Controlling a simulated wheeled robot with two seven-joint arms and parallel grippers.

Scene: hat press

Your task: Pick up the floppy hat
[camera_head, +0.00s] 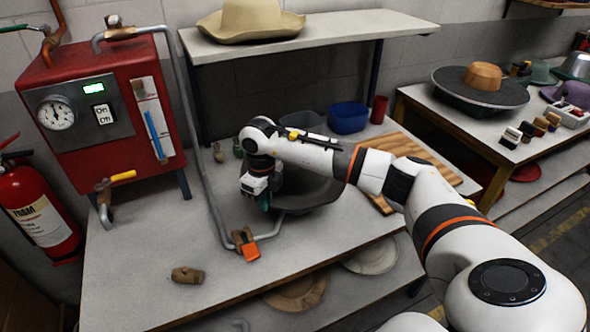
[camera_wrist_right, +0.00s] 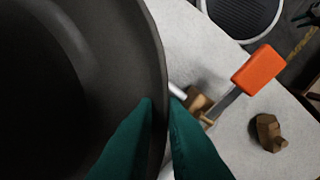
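The floppy hat (camera_head: 318,192) is a dark grey, wide-brimmed hat lying on the white workbench, partly hidden behind my right forearm. In the right wrist view the hat (camera_wrist_right: 75,95) fills the left side, with its dark hollow and curved brim showing. My right gripper (camera_head: 265,205) is at the near left edge of the brim. In the wrist view the teal fingertips (camera_wrist_right: 160,100) stand close on either side of the brim edge, and the gripper looks shut on it. My left gripper is not in view.
A red press machine (camera_head: 100,105) stands at the left, with a pipe running down to an orange-handled valve (camera_head: 250,250). It also shows in the wrist view (camera_wrist_right: 257,72). A tan hat (camera_head: 250,20) is on the shelf above. A blue bowl (camera_head: 349,118) and slatted board (camera_head: 395,165) lie behind my arm.

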